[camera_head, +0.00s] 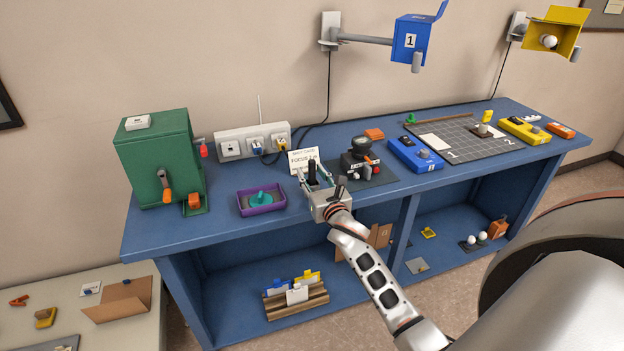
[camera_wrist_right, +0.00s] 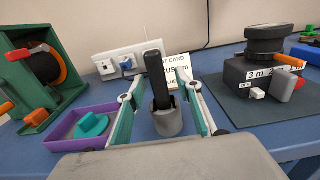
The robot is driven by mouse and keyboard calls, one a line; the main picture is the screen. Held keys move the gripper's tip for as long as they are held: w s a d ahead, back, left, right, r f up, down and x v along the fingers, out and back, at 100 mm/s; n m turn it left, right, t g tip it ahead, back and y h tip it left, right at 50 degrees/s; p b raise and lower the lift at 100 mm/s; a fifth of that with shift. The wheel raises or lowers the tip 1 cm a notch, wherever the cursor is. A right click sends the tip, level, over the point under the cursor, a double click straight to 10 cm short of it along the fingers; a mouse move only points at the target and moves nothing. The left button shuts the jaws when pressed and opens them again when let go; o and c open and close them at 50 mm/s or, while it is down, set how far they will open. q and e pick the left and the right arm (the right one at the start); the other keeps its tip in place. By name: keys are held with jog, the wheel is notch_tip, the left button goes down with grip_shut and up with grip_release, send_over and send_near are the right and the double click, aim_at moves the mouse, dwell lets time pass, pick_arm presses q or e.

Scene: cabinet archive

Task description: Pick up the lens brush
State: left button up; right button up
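The lens brush appears to be the upright black handle (camera_wrist_right: 158,75) standing in a small grey cup (camera_wrist_right: 167,119) on the blue bench; its lower end is hidden in the cup. In the head view the black handle (camera_head: 312,172) shows at the front of the bench. My right gripper (camera_head: 314,178) is at the brush. In the right wrist view the right gripper's fingers (camera_wrist_right: 160,100) are spread wide, with the handle and cup seen between them and space on both sides. My left gripper is not in view.
A purple tray (camera_head: 241,208) with a teal object lies left of the gripper, near its left finger. A white card (camera_head: 295,159) stands behind the cup. A black device (camera_head: 357,160) on a dark mat (camera_head: 381,175) stands to the right. The green box (camera_head: 160,160) is farther left.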

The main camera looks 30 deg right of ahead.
grip_shut()
jog(key=shift+r, duration=0.15)
